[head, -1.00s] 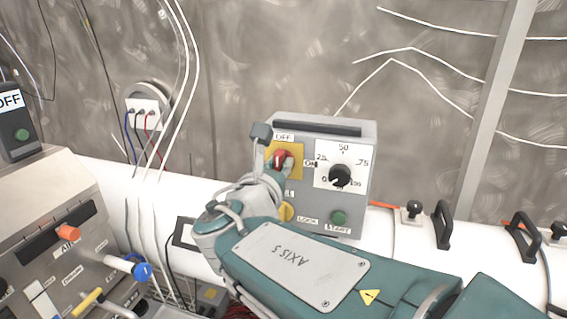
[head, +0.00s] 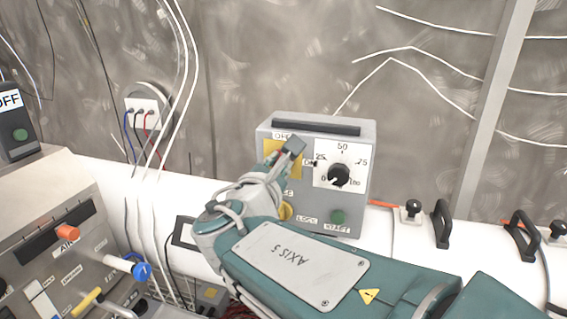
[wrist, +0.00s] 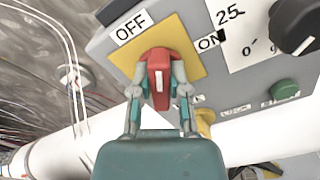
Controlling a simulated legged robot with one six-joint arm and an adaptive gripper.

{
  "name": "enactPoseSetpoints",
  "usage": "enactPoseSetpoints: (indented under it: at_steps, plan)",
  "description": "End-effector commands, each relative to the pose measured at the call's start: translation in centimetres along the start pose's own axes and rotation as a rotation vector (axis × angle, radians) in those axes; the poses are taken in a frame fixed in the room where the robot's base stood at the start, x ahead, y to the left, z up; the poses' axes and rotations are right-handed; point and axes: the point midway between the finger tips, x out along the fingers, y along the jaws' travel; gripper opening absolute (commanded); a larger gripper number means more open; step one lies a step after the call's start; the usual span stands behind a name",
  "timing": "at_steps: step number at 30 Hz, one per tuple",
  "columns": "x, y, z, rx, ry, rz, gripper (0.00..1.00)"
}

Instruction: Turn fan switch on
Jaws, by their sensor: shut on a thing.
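The fan switch is a red rotary knob (wrist: 158,70) on a yellow plate (wrist: 185,45) on a grey control box (head: 362,142). In the wrist view its white mark points up, between the OFF label (wrist: 130,27) and the ON label (wrist: 209,40). My gripper (wrist: 158,88) is shut on the knob, one finger on each side. In the head view my gripper (head: 285,157) is at the box's upper left and hides the knob; part of the yellow plate shows around it.
A black dial (head: 338,175) sits just right of the switch. A green button (head: 337,217) and a yellow knob (head: 286,211) are below. White pipe (head: 405,228) with black handles (head: 443,224) runs behind. A metal panel with valves (head: 68,232) stands at the left.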

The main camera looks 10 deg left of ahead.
Motion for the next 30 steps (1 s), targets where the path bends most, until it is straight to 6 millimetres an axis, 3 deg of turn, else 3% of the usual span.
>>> enactPoseSetpoints:
  at_steps: [30]
  plan:
    - [0.01, -0.48, -0.28, 0.908, 0.000, -0.001, 0.00]
